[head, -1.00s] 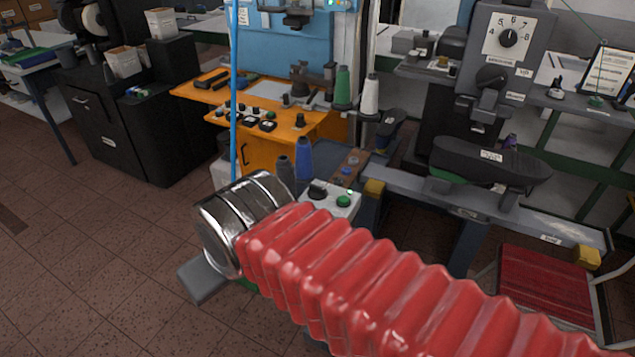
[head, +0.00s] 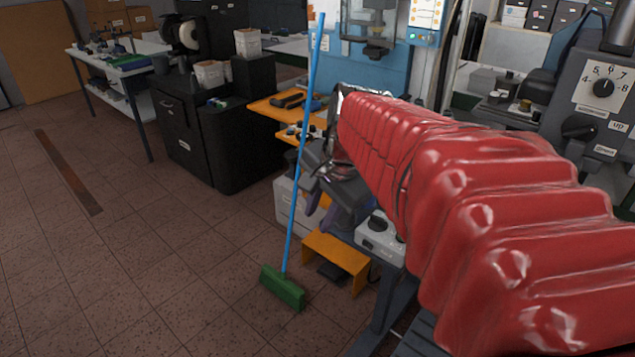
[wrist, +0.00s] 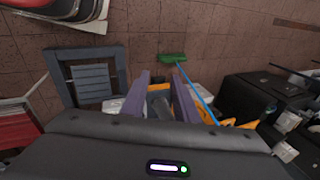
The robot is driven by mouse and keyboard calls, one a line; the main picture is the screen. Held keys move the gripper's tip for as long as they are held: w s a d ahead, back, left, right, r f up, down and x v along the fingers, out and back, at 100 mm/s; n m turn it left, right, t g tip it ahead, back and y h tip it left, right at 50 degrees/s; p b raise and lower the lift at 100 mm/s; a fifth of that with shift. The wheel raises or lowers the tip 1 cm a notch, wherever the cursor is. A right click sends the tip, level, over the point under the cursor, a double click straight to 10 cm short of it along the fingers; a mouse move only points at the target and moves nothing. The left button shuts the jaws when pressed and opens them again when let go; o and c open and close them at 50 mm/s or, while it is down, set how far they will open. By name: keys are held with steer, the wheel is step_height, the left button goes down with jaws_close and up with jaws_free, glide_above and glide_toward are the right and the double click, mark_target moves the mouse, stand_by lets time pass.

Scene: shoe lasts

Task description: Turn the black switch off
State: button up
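A black rotary switch (head: 377,222) sits on a small pale control box (head: 380,243) just left of my red arm cover in the head view. Which way it is turned is too small to tell. A larger black knob (head: 578,128) is on the grey machine at the right. My gripper (head: 322,206), with purple fingers, hangs in the air to the left of the control box. In the wrist view my gripper (wrist: 161,78) points down, its fingers apart with nothing held between them. My arm hides the right part of the control box.
A blue-handled broom (head: 298,160) with a green head stands left of my gripper. An orange guard (head: 337,258) with a dark pedal is on the floor below. An orange bench and black cabinet (head: 190,140) stand behind.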

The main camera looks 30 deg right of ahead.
steer(key=w+d+f+m, duration=0.1)
steer(key=w+d+m, duration=0.1)
steer(key=d+m, duration=0.85)
steer(key=m+y, duration=0.1)
steer(key=m, duration=0.5)
glide_toward(379, 218)
steer(key=a+v, duration=0.1)
steer(key=v, duration=0.5)
steer(key=shift+s+d+f, duration=0.15)
steer(key=shift+d+f, duration=0.1)
steer(key=shift+d, duration=0.35)
steer(key=x, duration=1.4)
steer(key=shift+a+r, duration=0.1)
steer(key=shift+c, duration=0.2)
jaws_close()
